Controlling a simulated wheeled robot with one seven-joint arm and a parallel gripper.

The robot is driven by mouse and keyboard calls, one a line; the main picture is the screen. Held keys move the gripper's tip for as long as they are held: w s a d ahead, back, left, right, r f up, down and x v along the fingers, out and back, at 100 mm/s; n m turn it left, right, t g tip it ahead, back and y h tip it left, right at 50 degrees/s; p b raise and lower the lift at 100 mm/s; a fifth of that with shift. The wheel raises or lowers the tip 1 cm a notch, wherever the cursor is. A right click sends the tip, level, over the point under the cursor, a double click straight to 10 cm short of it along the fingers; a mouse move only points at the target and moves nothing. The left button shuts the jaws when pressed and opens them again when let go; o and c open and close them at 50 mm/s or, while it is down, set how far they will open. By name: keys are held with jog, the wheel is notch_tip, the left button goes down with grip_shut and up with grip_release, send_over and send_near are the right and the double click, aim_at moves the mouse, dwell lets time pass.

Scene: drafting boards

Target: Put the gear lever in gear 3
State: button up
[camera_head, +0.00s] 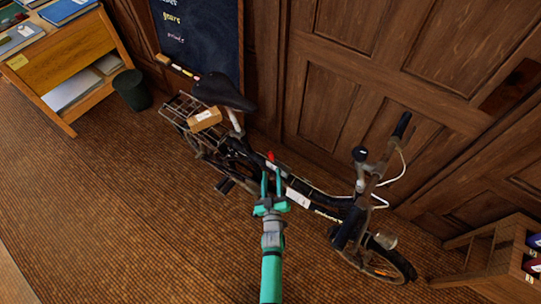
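A dark folding bicycle stands against the wooden wall. On its frame, near the middle, is a small red-tipped piece (270,156) that looks like the gear lever. A small pale plate (274,167) lies close by it; any gear numbers are too small to read. My teal gripper (271,176) is over the bicycle frame (325,211), its two fingers apart with a gap between them. The red tip shows just beyond the fingertips. Whether they touch it I cannot tell. The lower part of the lever is hidden.
The saddle (224,91) and the rear rack with a brown box (204,118) are up and left. The handlebar (377,160) rises at right. A wooden stand (495,262) is at lower right, a dark bin (132,90) and desk at upper left. The floor at left is clear.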

aim_at(271, 158)
jog(key=w, duration=1)
jog(key=shift+w+a, duration=0.1)
grip_shut()
